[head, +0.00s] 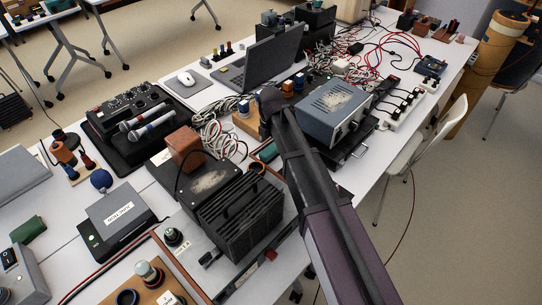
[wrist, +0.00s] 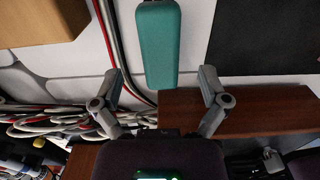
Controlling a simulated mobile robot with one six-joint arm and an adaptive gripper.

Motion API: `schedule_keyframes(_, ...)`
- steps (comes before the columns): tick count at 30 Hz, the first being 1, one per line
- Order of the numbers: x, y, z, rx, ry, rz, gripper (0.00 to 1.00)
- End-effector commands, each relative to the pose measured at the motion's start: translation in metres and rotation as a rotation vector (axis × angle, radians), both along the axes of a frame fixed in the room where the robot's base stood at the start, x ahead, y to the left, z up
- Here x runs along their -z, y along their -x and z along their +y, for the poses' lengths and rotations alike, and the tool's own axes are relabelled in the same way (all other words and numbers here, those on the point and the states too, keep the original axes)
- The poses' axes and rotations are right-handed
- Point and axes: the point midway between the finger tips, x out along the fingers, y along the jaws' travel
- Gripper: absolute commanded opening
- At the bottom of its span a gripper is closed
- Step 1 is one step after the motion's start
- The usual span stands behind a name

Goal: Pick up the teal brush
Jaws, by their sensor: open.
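In the wrist view a teal block-like thing (wrist: 158,45), which I take as the teal brush, lies lengthwise on the white table. Its top end is near the upper picture edge. My gripper (wrist: 161,80) is open and empty, with one finger on each side of the brush's near end in the picture. There is a gap on both sides. I cannot tell the height of the fingertips above it. In the head view a teal patch (head: 268,151) shows beside my arm, likely the same brush. My gripper is not clearly visible there.
In the wrist view a brown wooden piece (wrist: 240,110) lies below and right of the brush. Red, white and black cables (wrist: 103,30) run to its left. In the head view a black finned unit (head: 240,211) and a grey-blue instrument (head: 336,108) stand close to my arm.

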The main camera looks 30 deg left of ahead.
Motion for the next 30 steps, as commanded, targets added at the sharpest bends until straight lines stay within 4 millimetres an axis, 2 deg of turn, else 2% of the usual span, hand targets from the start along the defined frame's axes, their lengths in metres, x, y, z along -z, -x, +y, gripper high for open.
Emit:
schedule_keyframes(3,0.014,-0.001,-0.001,0.0,0.0,0.0,0.94)
schedule_keyframes(12,0.03,0.0,0.0,0.0,0.0,0.0,0.94)
schedule_keyframes(30,0.031,0.0,0.0,-0.001,0.0,0.0,0.94)
